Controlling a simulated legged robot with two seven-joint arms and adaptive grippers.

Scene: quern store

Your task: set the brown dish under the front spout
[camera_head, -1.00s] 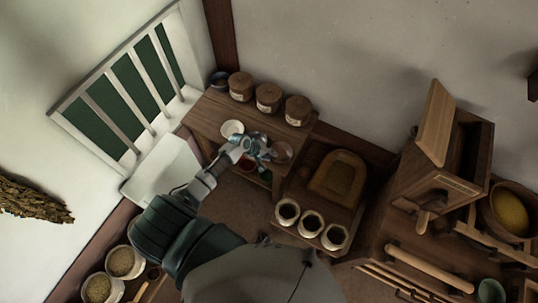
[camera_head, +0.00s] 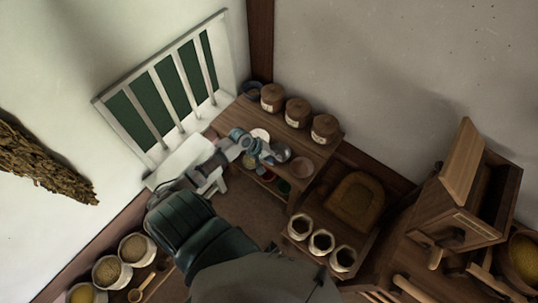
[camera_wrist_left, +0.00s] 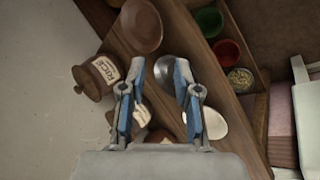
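The brown dish (camera_head: 302,167) lies on the right part of the wooden bench top, and it also shows in the left wrist view (camera_wrist_left: 141,26), ahead of the fingertips. My left gripper (camera_head: 264,154) is over the bench, to the left of the brown dish and apart from it. In the left wrist view its two blue-sided fingers (camera_wrist_left: 160,70) are spread with nothing held between them. A grey round dish (camera_wrist_left: 180,74) lies partly behind one finger. A wooden box mill (camera_head: 466,217) stands at the right; a short wooden spout-like piece (camera_head: 437,257) sticks out below it. My right gripper is not in view.
A white dish (camera_head: 260,135) lies near my gripper. Several lidded jars (camera_head: 298,112) line the bench's back edge, one labelled RICE (camera_wrist_left: 106,70). Red (camera_wrist_left: 227,52) and green (camera_wrist_left: 209,21) bowls sit on a lower shelf. Several open pots (camera_head: 321,242) stand between bench and mill.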

